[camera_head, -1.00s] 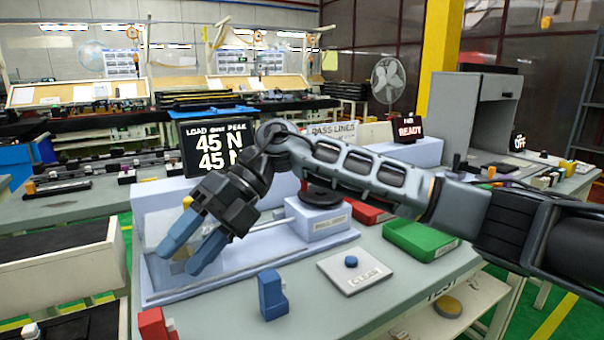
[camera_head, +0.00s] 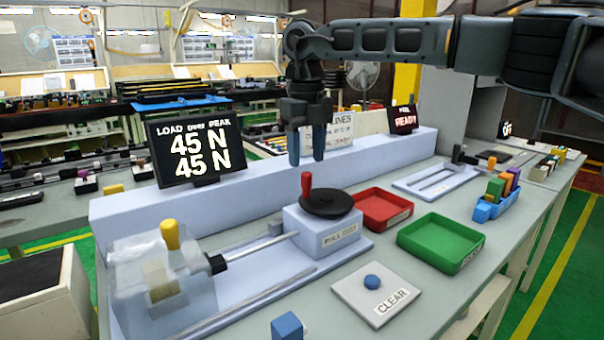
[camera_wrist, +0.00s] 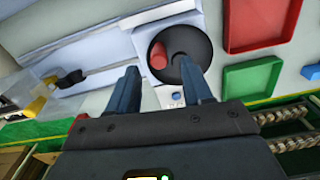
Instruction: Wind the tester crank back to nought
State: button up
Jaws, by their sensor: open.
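The tester crank is a black disc (camera_head: 327,203) with an upright red handle (camera_head: 306,188), on top of a pale blue block labelled as the pull test. In the wrist view the red handle (camera_wrist: 158,55) is on the left side of the black disc (camera_wrist: 186,54). My gripper (camera_head: 306,160) points down above the crank, open and empty, apart from the handle. In the wrist view my gripper's fingers (camera_wrist: 160,85) frame the disc's near edge. A rod runs from the block to a clear-covered fixture (camera_head: 160,275) with a yellow knob. The display (camera_head: 197,147) reads 45 N over 45 N.
A red tray (camera_head: 381,208) and a green tray (camera_head: 441,240) lie right of the crank. A blue block (camera_head: 287,326) stands at the front edge. A blue rack (camera_head: 497,204) holds coloured pieces.

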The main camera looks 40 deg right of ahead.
aim_at(306, 172)
jog(key=shift+f, duration=2.8)
jog(key=shift+c, duration=0.3)
jog(key=shift+a, duration=0.1)
grip_shut()
